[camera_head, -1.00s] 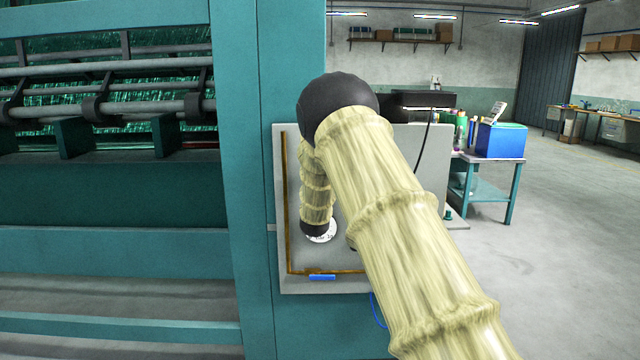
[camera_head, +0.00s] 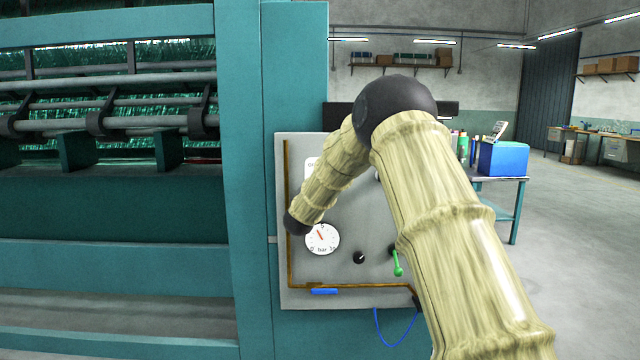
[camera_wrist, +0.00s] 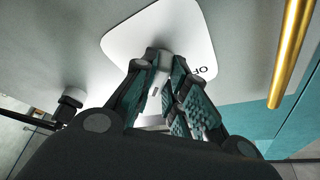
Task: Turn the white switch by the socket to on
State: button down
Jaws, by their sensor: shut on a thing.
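The white switch (camera_wrist: 158,82) stands out from a white rounded plate (camera_wrist: 135,35) in the wrist view, with the letters "OF" showing on the plate. My gripper (camera_wrist: 166,76) has its teal-padded fingers closed around the switch. In the head view, only a strip of the white plate (camera_head: 311,165) shows at the upper left of the grey panel. My arm hides the switch and gripper there. I cannot make out the socket for certain.
The grey panel (camera_head: 345,292) carries a bar gauge (camera_head: 322,238), a black knob (camera_head: 359,257) and a green lever (camera_head: 397,264). A brass pipe (camera_wrist: 292,50) runs close beside the plate. A blue cable (camera_head: 385,335) hangs below. A table with a blue box (camera_head: 503,159) stands behind right.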

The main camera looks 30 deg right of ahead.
jog(key=shift+d+r, duration=0.2)
jog(key=shift+r, duration=0.4)
jog(key=c, duration=1.5)
grip_release()
jog(key=shift+o, duration=0.3)
jog(key=shift+w+d+f, duration=0.15)
jog(key=shift+d+f, duration=0.05)
jog(key=shift+f, duration=0.1)
jog(key=shift+a, duration=0.15)
jog(key=shift+a+f, duration=0.1)
jog(key=shift+a, duration=0.05)
jog(key=v, duration=1.2)
jog(key=shift+f, duration=0.1)
